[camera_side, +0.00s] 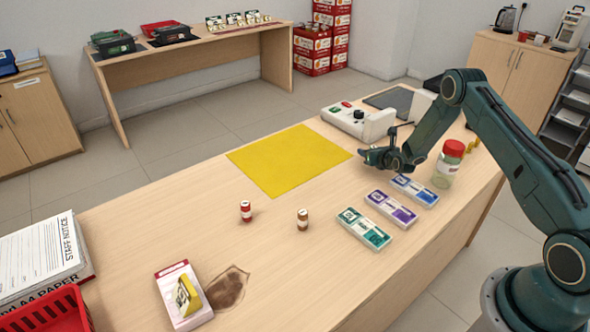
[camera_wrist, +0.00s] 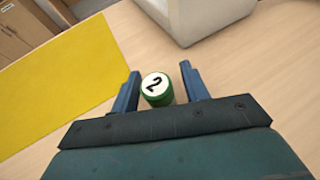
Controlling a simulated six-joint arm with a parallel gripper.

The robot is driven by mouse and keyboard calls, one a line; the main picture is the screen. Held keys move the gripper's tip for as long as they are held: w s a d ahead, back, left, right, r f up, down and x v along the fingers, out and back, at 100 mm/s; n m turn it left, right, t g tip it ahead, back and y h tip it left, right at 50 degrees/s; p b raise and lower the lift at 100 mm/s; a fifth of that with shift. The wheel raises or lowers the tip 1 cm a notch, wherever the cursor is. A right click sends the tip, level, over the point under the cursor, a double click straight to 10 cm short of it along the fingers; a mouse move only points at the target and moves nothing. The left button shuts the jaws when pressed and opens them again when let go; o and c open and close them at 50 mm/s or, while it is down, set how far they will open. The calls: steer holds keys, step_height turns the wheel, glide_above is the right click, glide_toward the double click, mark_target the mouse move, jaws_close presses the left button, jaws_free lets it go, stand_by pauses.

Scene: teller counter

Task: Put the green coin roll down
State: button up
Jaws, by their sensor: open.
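The green coin roll (camera_wrist: 158,89) stands in the wrist view with its white end, marked 2, facing the camera. My gripper (camera_wrist: 160,71) is open, with one blue finger on each side of the roll and a small gap visible at the right finger. In the side view my gripper (camera_side: 368,156) is low over the counter, just right of the yellow mat (camera_side: 288,160). The green roll is hidden or too small to make out there. The mat also shows at the left of the wrist view (camera_wrist: 62,85) and looks bare.
A white counting machine (camera_side: 358,122) stands behind my gripper. A red-lidded jar (camera_side: 447,168) is to its right. Blue (camera_side: 414,190), purple (camera_side: 391,208) and teal (camera_side: 363,228) trays lie in front. A red roll (camera_side: 246,211) and a brown roll (camera_side: 302,219) stand nearer.

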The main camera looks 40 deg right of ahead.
steer(key=shift+s+r, duration=0.1)
steer(key=shift+r, duration=0.05)
steer(key=shift+v, duration=5.85)
steer(key=shift+a, duration=0.1)
